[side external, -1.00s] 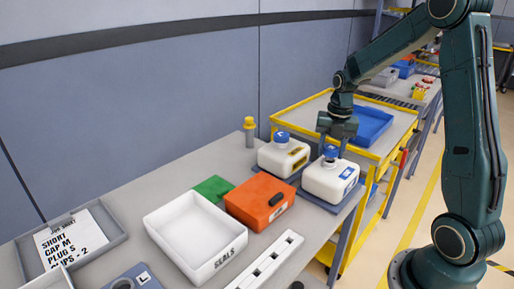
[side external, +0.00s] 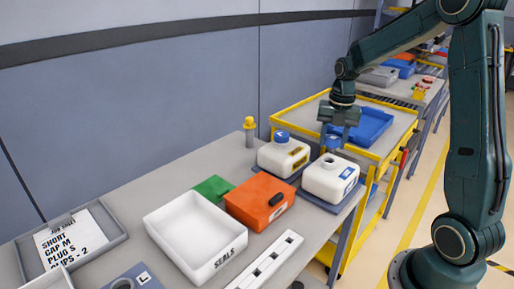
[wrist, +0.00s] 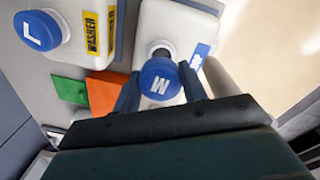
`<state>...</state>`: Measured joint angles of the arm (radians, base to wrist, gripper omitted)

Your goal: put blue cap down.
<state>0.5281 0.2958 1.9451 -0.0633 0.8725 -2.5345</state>
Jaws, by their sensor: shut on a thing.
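My gripper (side external: 335,133) is shut on a blue cap marked M (wrist: 160,82). It holds the cap above the right white tank (side external: 331,180), apart from it. That tank has a blue label, and its dark open neck shows on top, partly behind the cap in the wrist view. The gripper fingers (wrist: 162,88) sit on either side of the cap. The left white tank (side external: 284,157), labelled WASHER in the wrist view, wears its own blue cap (side external: 282,137), marked L.
A yellow-edged cart with a blue tray (side external: 366,126) stands behind the tanks. On the bench are an orange box (side external: 260,203), a green piece (side external: 213,188), a white SEALS bin (side external: 195,229), a yellow-topped bottle (side external: 249,131) and a grey tray with a note (side external: 72,244).

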